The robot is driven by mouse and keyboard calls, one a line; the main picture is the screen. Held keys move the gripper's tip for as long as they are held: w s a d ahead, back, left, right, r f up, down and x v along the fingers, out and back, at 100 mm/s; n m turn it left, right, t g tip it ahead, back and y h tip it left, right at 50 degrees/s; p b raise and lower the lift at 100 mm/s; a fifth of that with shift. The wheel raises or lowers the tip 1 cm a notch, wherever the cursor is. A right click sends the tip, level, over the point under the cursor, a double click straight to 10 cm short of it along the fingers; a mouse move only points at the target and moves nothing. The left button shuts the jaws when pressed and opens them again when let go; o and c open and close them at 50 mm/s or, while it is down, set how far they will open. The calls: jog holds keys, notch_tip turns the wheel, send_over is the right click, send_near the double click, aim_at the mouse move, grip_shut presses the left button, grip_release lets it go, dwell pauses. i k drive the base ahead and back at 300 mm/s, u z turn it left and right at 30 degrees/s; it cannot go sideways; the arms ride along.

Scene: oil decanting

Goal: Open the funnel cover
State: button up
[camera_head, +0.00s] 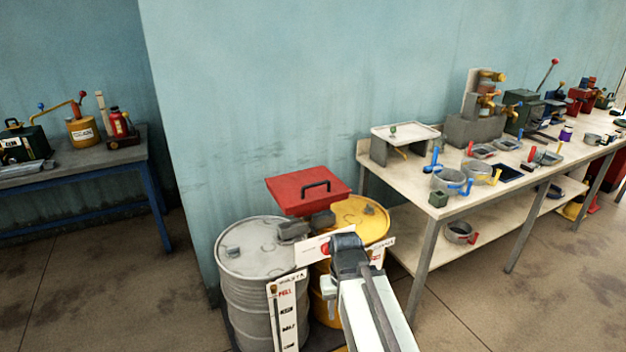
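The funnel cover (300,201) is a red square lid with a black bar handle (315,187) on top. It lies flat and looks closed, above and behind the gap between a grey drum (255,300) and a yellow drum (362,222). The funnel under it is hidden. My arm reaches in from the bottom, and my gripper (345,247) is in front of the yellow drum, below and right of the cover in the picture. It appears apart from the handle. Its fingers are not clear, so I cannot tell if they are open.
A white sign (287,312) stands before the grey drum. A long workbench (405,220) with basins and tools runs along the right wall. A blue-legged table (80,180) with oil cans stands at left. Floor (480,310) is clear at front right.

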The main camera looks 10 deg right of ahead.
aim_at(293, 189)
jog(key=u, duration=0.05)
jog(key=i, duration=1)
jog(key=z, duration=0.05)
